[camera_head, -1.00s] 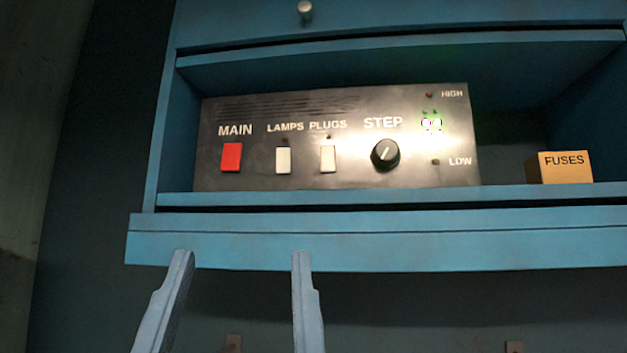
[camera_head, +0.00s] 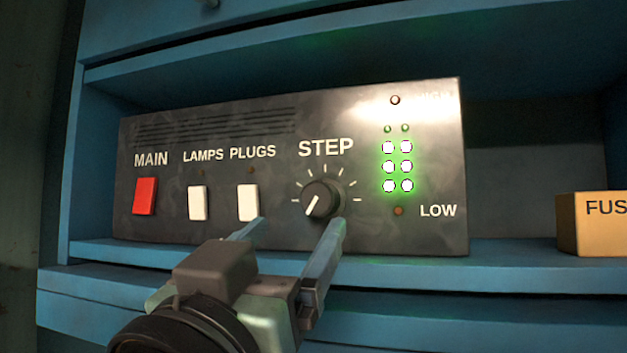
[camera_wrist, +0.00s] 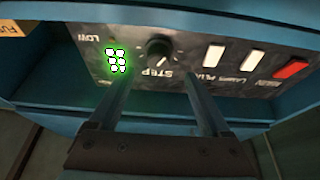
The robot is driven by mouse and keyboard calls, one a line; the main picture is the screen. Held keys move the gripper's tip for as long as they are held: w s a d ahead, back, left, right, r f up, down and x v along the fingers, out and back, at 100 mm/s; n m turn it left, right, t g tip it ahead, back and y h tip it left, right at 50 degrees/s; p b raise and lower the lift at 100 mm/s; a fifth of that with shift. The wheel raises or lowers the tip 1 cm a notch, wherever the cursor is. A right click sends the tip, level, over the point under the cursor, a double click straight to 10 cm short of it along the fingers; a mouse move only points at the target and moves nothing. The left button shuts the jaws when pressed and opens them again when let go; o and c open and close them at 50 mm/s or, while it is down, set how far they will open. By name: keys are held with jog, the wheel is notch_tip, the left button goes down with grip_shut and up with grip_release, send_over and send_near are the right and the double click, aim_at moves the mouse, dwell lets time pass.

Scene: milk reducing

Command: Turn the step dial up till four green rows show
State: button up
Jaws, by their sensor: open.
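The STEP dial (camera_head: 321,200) is a black round knob on the dark panel, its white pointer line aimed down and left. Beside it, the light block (camera_head: 397,166) has three rows of two lit bright with green glow; a top row of small green lights (camera_head: 397,128) is dim. My gripper (camera_head: 299,224) is open and empty, its fingertips low in front of the panel. The right fingertip overlaps the dial's lower right edge in view; the left is below the PLUGS switch. In the wrist view the dial (camera_wrist: 159,49) lies beyond and between the fingers.
The red MAIN switch (camera_head: 145,196), white LAMPS switch (camera_head: 197,203) and white PLUGS switch (camera_head: 248,202) are left of the dial. A FUSES box (camera_head: 594,222) stands right on the blue shelf (camera_head: 510,272). Shelf walls and a top board enclose the panel.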

aim_at(316, 206)
jog(key=p+x, duration=0.3)
jog(key=x, duration=0.4)
jog(key=shift+w+d+p, duration=0.2)
jog(key=shift+p, duration=0.1)
grip_shut()
